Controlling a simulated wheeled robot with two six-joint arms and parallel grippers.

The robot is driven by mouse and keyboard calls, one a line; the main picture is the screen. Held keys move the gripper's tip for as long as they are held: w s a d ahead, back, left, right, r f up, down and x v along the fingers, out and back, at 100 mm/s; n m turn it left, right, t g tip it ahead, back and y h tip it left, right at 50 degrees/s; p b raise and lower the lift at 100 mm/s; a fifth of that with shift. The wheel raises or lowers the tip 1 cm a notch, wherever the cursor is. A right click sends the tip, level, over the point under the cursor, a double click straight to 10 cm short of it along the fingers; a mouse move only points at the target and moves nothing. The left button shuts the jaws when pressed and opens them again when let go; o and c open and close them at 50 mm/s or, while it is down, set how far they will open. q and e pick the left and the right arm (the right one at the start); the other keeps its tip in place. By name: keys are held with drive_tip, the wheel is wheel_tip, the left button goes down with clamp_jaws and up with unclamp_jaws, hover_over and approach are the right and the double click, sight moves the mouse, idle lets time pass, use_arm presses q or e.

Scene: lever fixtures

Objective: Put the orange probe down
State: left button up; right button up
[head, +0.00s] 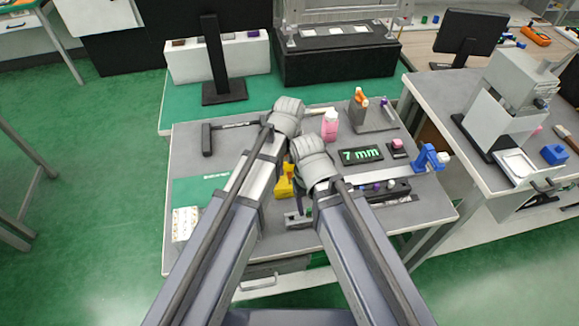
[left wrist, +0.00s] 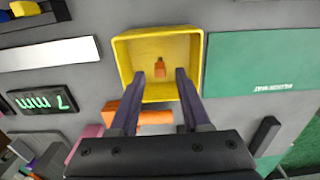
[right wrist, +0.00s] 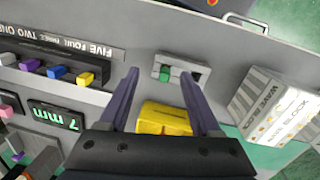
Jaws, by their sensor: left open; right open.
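My left gripper (head: 287,115) is above the table, its fingers hidden in the head view. In the left wrist view its fingers (left wrist: 155,85) are apart over a yellow bin (left wrist: 121,62). A small orange piece (left wrist: 160,67) shows inside the bin. An orange bar (left wrist: 155,117) shows at the bin's lower edge, partly behind one finger; I cannot tell whether the two are one probe. Another orange object (head: 361,98) is on a grey stand in the head view. My right gripper (head: 312,160) is open and empty; its fingers (right wrist: 160,85) show nothing between them but table and a fixture.
A grey block with a green knob (right wrist: 165,74) sits beyond the right fingers. A rack with coloured levers (right wrist: 58,72), a 7 mm display (head: 361,155), a pink bottle (head: 331,124) and a black hammer-like tool (head: 207,138) share the table. A green mat (left wrist: 255,60) lies beside the bin.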

sight(289, 173)
use_arm(q)
wheel_tip(289, 173, up, 11)
drive_tip(key=p, duration=1)
drive_tip(key=shift+f, duration=0.1)
drive_tip(key=s+a+m, duration=0.1)
drive_tip(key=s+a, duration=0.3)
drive_tip(key=a, duration=0.5)
drive_tip(key=s+a+m, duration=0.1)
drive_tip(key=s+a, duration=0.3)
drive_tip(key=a, duration=0.4)
drive_tip(key=s+d+m+y, duration=0.1)
drive_tip(key=s+d+m, duration=0.3)
drive_tip(key=d, duration=0.7)
drive_tip(key=shift+s, duration=0.5)
